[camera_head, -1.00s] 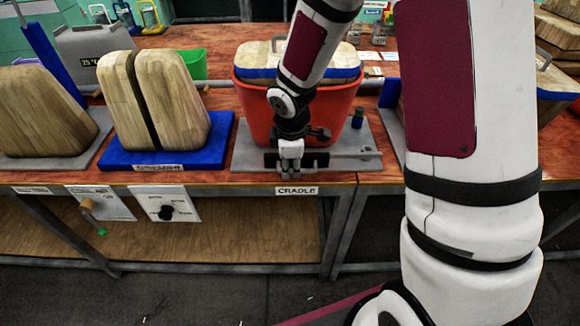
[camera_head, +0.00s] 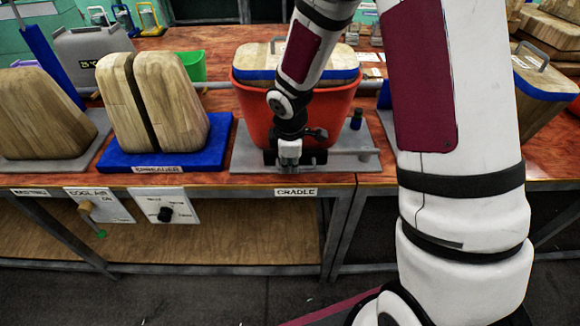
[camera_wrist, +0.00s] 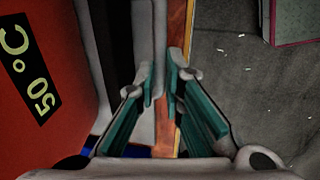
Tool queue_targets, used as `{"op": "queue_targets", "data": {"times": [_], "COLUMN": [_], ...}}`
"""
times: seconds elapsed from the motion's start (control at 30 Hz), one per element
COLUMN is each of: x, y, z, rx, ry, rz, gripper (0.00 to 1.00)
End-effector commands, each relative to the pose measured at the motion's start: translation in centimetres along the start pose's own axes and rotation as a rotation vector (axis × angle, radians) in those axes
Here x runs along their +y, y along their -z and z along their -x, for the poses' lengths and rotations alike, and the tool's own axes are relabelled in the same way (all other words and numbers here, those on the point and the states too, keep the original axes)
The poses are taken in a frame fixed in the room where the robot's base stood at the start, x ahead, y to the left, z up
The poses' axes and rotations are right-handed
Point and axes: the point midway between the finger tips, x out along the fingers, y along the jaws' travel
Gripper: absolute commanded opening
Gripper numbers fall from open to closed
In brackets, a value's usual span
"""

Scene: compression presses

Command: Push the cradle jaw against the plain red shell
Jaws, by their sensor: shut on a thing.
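The red shell (camera_head: 335,115), a tapered tub with a blue-edged wooden lid block on top, stands upright on the grey cradle plate (camera_head: 247,158). In the wrist view the red shell (camera_wrist: 62,130) fills the left side and bears a black "50°C" label. My gripper (camera_head: 290,158) is low at the shell's front, above the plate's front edge. In the wrist view my gripper (camera_wrist: 167,78) has its fingers closed on a narrow grey part, seemingly the cradle jaw. My gripper hides most of the jaw; I cannot tell whether it touches the shell.
A blue spreader base (camera_head: 160,155) with two wooden blocks stands to the left. A dark knob (camera_head: 356,118) stands right of the shell. A control panel (camera_head: 165,205) hangs on the table front. My arm covers the right side.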

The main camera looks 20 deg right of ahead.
Motion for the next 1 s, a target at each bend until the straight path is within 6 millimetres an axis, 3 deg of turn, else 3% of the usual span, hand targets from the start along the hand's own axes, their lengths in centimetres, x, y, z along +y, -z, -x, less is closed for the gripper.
{"op": "queue_targets", "data": {"times": [0.1, 0.23, 0.63, 0.67, 0.73, 1.0], "x": [2.6, 4.5, 5.4, 5.4, 5.4, 5.2], "y": [-0.1, 0.0, 0.0, 0.0, 0.0, 0.0], "z": [-0.5, -0.9, -1.0, -1.0, -1.0, -1.0], "rx": [0.003, 0.002, 0.005, 0.005, 0.005, 0.003], "ry": [-0.004, -0.004, -0.008, -0.009, -0.008, -0.004], "rz": [-0.005, -0.003, 0.0, 0.0, -0.001, -0.001], "gripper": [0.0, 0.0, 0.0, 0.16, 0.3, 0.3]}}
